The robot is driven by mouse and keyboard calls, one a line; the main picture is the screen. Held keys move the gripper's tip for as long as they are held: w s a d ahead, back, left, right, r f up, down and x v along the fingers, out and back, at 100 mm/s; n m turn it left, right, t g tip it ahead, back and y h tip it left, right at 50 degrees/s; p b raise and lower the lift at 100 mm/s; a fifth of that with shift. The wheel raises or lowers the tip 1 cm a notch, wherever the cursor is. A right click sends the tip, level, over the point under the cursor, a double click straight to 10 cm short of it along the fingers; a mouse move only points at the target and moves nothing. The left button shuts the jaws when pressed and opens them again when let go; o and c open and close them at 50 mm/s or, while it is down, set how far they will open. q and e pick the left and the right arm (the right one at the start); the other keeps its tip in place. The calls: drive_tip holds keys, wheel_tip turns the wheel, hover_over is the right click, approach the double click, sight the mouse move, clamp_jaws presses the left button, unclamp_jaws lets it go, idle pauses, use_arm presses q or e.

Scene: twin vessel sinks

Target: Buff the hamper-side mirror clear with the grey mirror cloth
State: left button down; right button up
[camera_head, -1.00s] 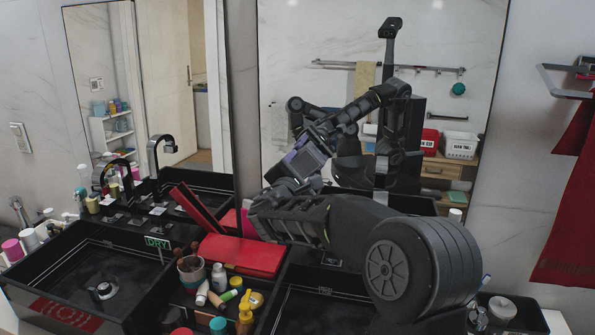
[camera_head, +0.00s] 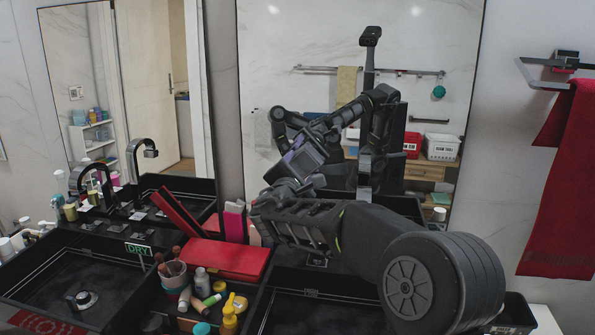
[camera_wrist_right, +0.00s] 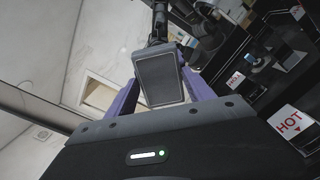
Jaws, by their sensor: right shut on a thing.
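The right-hand mirror (camera_head: 350,30) fills the back wall behind the right sink and reflects my body and arm. A second mirror (camera_head: 60,60) hangs further left; no hamper shows directly beside either. My right gripper (camera_head: 266,200) is in front of the right-hand mirror's lower left part, its fingertips hidden from the head. In the right wrist view its purple fingers (camera_wrist_right: 160,88) are shut on a dark grey rectangular pad, seemingly the grey mirror cloth (camera_wrist_right: 161,78). I cannot tell whether the pad touches the glass. My left gripper is out of view.
A red case (camera_head: 232,260), a brush cup (camera_head: 174,275) and several bottles (camera_head: 230,315) crowd the counter between the black sinks. A DRY sign (camera_head: 138,249) stands by the left sink. A red towel (camera_head: 565,190) hangs at right.

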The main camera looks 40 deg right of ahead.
sight(316, 162)
drive_tip(key=shift+s+d+f+b, duration=0.15)
drive_tip(key=shift+s+d+b, duration=0.25)
drive_tip(key=shift+s+b, duration=0.15)
drive_tip(key=shift+s+d+b, duration=0.65)
drive_tip(key=shift+s, duration=0.2)
drive_tip(key=shift+s+d+r, duration=0.1)
drive_tip(key=shift+s+r, duration=0.05)
drive_tip(key=shift+r, duration=0.05)
drive_tip(key=shift+s+r, duration=0.1)
drive_tip(key=shift+r, duration=0.65)
